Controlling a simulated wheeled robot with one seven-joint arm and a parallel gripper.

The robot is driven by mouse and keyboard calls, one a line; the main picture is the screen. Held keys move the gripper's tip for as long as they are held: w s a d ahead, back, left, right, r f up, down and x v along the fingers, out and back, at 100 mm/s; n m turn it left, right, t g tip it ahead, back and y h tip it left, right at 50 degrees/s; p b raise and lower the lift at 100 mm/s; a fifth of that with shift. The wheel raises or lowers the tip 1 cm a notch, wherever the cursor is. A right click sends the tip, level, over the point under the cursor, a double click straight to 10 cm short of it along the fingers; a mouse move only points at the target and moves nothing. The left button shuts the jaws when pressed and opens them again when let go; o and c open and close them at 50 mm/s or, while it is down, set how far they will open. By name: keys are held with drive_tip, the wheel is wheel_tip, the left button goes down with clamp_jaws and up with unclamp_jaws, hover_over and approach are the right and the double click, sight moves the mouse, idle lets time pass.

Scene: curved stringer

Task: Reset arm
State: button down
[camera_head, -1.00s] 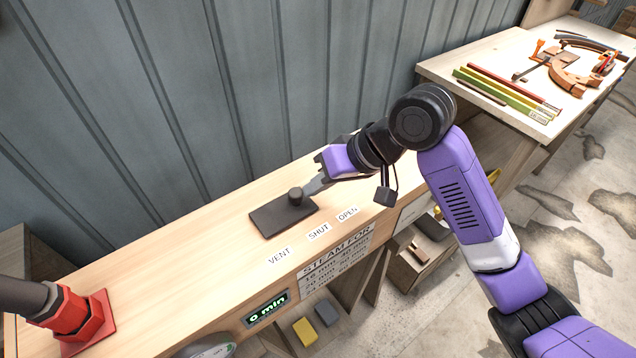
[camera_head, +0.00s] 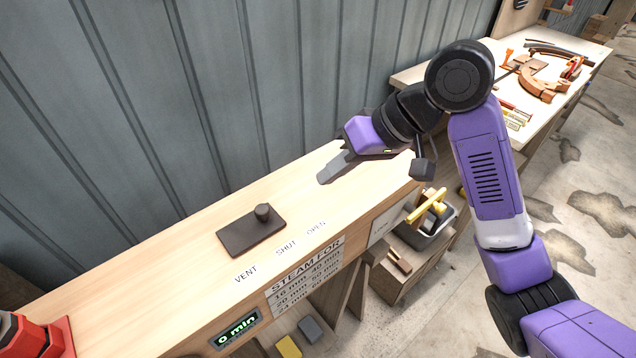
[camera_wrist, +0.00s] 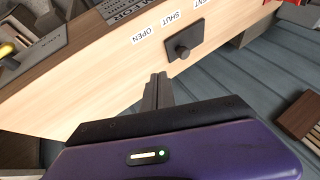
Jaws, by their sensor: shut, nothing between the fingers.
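My gripper (camera_head: 326,176) is shut and empty above the wooden bench (camera_head: 180,262), up and to the right of a dark plate (camera_head: 250,236) with a round knob (camera_head: 262,211). There is a clear gap between my fingers and the knob. In the wrist view my shut fingers (camera_wrist: 157,84) point toward the bench, and the knob (camera_wrist: 181,50) on its plate shows beyond them, apart from them. The labels VENT, SHUT and OPEN lie along the plate's near side.
A red fitting (camera_head: 50,340) stands at the bench's left end. A grey ribbed wall (camera_head: 200,100) runs behind. A second table (camera_head: 500,75) at the upper right holds clamps and strips. A bin (camera_head: 432,222) with yellow-handled items stands below, to the right. A display (camera_head: 237,329) reads 0 min.

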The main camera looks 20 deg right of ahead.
drive_tip(key=shift+s+d+r, duration=0.1)
drive_tip(key=shift+d+r, duration=0.05)
drive_tip(key=shift+r, duration=0.15)
idle(0.4)
drive_tip(key=w+r+m+t+y, duration=0.1)
drive_tip(key=w+r+m+t, duration=0.1)
drive_tip(key=w+r+t, duration=0.75)
drive_tip(key=s+d+f+m+t+h+b, duration=0.1)
drive_tip(key=s+d+f+m+t+h, duration=0.2)
drive_tip(key=s+f+h, duration=0.4)
drive_tip(key=s+d+f+m+t+h, duration=0.25)
drive_tip(key=s+f, duration=0.25)
drive_tip(key=s, duration=0.5)
drive_tip(key=s+a+f+n+g, duration=0.1)
drive_tip(key=s+f, duration=0.3)
drive_tip(key=s, duration=0.5)
drive_tip(key=s+a+f+n+g+y+b, duration=0.1)
drive_tip(key=s+f, duration=0.3)
drive_tip(key=s, duration=0.5)
drive_tip(key=s+a+f+n+g+y, duration=0.1)
drive_tip(key=s+f+n+g, duration=0.1)
drive_tip(key=s+f, duration=0.3)
drive_tip(key=s+n, duration=0.1)
drive_tip(key=s, duration=0.3)
drive_tip(key=shift+s+a+n+g, duration=0.2)
drive_tip(key=shift+s+n+g, duration=0.1)
drive_tip(key=shift+s+n, duration=0.05)
